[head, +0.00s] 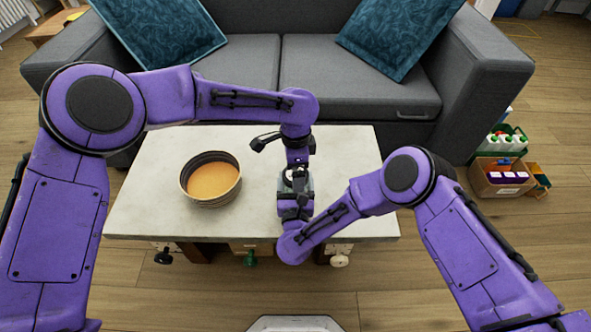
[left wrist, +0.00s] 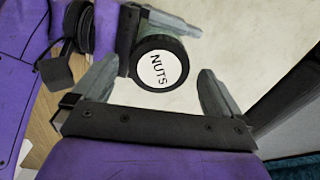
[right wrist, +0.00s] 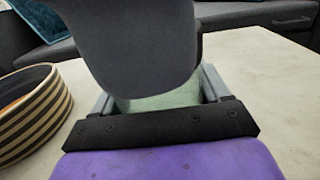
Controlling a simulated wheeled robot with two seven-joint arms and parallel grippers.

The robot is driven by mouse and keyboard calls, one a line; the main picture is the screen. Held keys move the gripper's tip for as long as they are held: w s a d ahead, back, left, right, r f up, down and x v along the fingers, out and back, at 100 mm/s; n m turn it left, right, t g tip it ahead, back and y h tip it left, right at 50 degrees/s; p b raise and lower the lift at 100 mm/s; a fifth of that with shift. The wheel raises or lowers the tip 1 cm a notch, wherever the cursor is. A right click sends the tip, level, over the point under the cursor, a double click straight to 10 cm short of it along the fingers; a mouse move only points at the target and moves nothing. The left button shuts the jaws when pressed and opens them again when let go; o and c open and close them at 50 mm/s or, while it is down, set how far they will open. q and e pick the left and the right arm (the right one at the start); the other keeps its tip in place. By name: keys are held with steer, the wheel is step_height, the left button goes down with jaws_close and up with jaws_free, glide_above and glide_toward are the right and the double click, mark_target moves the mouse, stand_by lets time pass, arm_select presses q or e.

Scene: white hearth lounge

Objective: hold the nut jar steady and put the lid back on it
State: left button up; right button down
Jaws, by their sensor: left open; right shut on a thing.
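The nut jar (right wrist: 165,98) is pale green and stands on the low table, with my right gripper (right wrist: 160,95) shut around its body. The lid (left wrist: 160,68), dark-rimmed with a white NUTS label, shows face-on over the jar in the left wrist view. I cannot tell whether it is fully seated. My left gripper (left wrist: 158,85) is open and empty, pointing down above the lid, with its fingers apart on either side. In the head view both grippers crowd the jar (head: 309,183) and hide most of it. A large dark shape hides the jar's top in the right wrist view.
A striped round bowl (head: 211,180) with an orange-brown inside stands left of the jar on the pale tabletop (head: 140,205). A grey sofa (head: 330,75) is behind the table. A box of items (head: 503,178) is on the floor at right. The table's right part is bare.

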arm_select(q)
step_height(320, 180, up, 11)
steer(key=shift+f, duration=0.15)
arm_select(e)
jaws_free()
steer(key=s+p, duration=0.1)
steer(key=s, duration=0.9)
steer(key=shift+s+p, duration=0.25)
steer(key=shift+p, duration=0.05)
arm_select(q)
steer(key=shift+r, duration=0.75)
steer(key=shift+s, duration=0.1)
arm_select(e)
steer(key=shift+s, duration=0.1)
